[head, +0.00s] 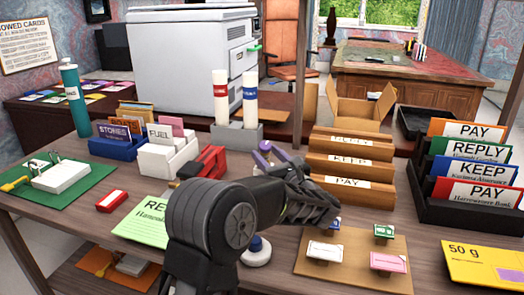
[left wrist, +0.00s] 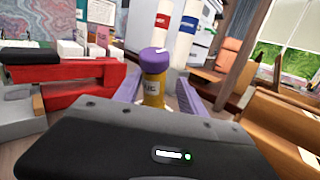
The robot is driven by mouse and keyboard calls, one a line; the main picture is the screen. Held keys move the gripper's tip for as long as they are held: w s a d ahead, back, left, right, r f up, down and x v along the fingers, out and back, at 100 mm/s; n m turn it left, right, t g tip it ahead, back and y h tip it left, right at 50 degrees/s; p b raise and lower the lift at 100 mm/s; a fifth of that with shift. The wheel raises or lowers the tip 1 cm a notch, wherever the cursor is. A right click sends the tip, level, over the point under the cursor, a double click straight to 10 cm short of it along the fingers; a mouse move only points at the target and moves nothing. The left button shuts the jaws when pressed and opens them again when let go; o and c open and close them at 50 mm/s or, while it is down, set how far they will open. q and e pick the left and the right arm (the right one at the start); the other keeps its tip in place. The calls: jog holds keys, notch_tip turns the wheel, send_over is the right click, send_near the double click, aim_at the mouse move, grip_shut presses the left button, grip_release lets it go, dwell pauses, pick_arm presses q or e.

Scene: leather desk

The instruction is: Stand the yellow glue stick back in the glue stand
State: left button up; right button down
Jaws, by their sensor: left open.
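The yellow glue stick (left wrist: 153,90) with a purple cap stands upright in the left wrist view, between the two spread fingers of my left gripper (left wrist: 160,95). In the head view only its purple cap (head: 265,146) shows clearly; my left gripper (head: 274,168) hides most of its body. The jaws are open around it, and I cannot tell whether a finger touches it. The grey glue stand (head: 237,135) is just behind and left of it, holding two white tubes, one with a red band (head: 221,97) and one with a blue band (head: 250,100). My right gripper is out of view.
A red stapler-like object (head: 205,162) lies left of the gripper; it also shows in the left wrist view (left wrist: 85,82). A wooden stepped sorter (head: 345,165) stands close on the right. Card boxes (head: 165,155) are further left. A stamp board (head: 352,265) lies in front.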

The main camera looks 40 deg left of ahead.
aim_at(269, 157)
pick_arm(q)
jog(key=v, duration=0.3)
dwell(0.9)
